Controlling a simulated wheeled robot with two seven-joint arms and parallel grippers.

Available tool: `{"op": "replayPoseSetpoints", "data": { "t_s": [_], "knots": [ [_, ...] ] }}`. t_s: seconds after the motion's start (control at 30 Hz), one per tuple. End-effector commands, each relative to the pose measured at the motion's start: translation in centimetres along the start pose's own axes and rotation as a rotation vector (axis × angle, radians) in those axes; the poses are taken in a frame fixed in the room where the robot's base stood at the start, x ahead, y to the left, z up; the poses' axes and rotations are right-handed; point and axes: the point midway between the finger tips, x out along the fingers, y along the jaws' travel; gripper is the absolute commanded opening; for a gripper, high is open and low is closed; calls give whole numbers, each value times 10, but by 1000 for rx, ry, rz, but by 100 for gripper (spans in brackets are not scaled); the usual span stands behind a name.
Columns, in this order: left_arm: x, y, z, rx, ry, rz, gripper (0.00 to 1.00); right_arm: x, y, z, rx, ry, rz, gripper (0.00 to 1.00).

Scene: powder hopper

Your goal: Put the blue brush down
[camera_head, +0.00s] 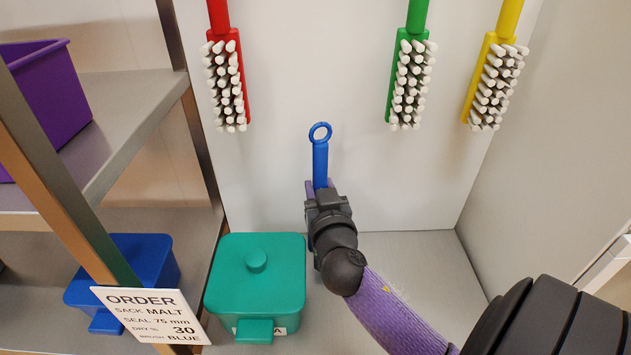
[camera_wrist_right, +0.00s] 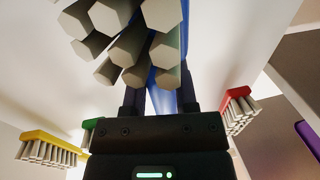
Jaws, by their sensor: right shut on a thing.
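The blue brush (camera_head: 320,158) is held upright in my right gripper (camera_head: 322,190), with its ring end at the top, in front of the white back wall. In the head view its lower part is hidden behind the gripper and arm. In the right wrist view its pale bristles (camera_wrist_right: 135,45) and blue body (camera_wrist_right: 180,65) show large, close beyond the right gripper (camera_wrist_right: 163,100), whose fingers are shut on the blue handle. I cannot tell whether the brush touches the bench. My left gripper is not in view.
Red (camera_head: 229,80), green (camera_head: 409,80) and yellow (camera_head: 493,80) brushes hang on the back wall. A teal lidded box (camera_head: 280,270) and an order card (camera_head: 150,310) reading BLUE stand left of my arm. Shelves at left hold a purple bin (camera_head: 50,90) and blue box (camera_head: 150,260). Grey bench right is clear.

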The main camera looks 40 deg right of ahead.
Motion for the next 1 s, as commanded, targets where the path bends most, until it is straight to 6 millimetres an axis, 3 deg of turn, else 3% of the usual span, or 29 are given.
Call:
{"op": "replayPoseSetpoints", "data": {
  "t_s": [0.1,0.27,0.5,0.83,0.87,1.0],
  "knots": [
    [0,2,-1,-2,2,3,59,25,0,-1,-2,4,2,0],
    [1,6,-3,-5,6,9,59,44,0,0,0,1,0,0],
    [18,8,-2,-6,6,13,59,46,0,37,-1,-2,1,0],
    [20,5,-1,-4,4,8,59,46,0,39,1,-1,0,0],
    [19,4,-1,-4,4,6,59,46,0,38,1,-1,0,43],
    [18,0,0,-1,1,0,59,46,0,38,1,-1,0,72]
  ]
}}
